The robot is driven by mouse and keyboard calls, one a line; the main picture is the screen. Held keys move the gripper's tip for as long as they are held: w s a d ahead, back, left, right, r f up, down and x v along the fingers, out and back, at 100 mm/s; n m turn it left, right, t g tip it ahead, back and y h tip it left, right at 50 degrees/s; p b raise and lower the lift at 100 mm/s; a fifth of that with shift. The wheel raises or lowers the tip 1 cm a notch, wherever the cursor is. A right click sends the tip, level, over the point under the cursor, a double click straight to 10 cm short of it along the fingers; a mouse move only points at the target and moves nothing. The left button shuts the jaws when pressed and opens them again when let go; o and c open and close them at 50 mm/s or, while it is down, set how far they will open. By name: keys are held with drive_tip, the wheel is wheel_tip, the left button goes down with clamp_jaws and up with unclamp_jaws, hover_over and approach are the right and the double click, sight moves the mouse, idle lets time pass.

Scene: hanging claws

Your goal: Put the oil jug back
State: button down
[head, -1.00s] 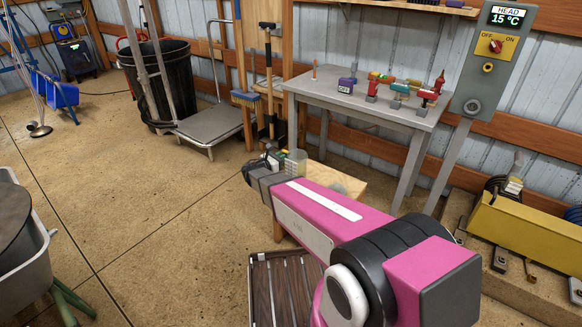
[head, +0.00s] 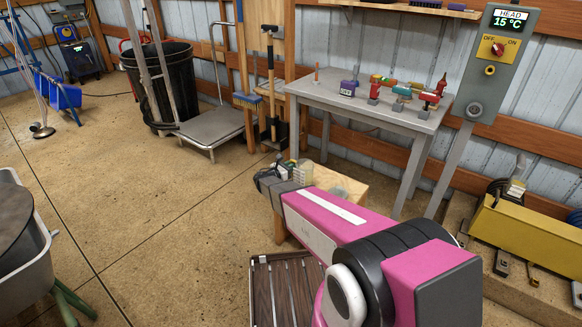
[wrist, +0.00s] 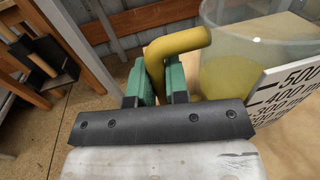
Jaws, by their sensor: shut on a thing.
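The oil jug (wrist: 245,65) is a clear vessel with yellow oil low inside, a white scale plate with black marks, and a bent mustard-yellow handle (wrist: 180,42). In the wrist view my gripper (wrist: 162,85) has its green-padded fingers shut on this handle. The jug body is to the right of the fingers and runs past the picture's edge. In the head view the jug (head: 304,172) shows small beside my gripper (head: 275,165), over or at a low wooden stool (head: 348,190). My arm hides part of this, and I cannot tell whether the jug's base touches the stool.
A grey table (head: 335,92) behind holds several small coloured items. A control post (head: 484,70) stands at its right. A yellow bin (head: 525,230) is at the right, a slatted brown panel (head: 285,290) below my arm. A platform cart (head: 212,128) and open floor are left.

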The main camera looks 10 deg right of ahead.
drive_tip(key=shift+f, duration=0.1)
drive_tip(key=c, duration=1.1)
unclamp_jaws()
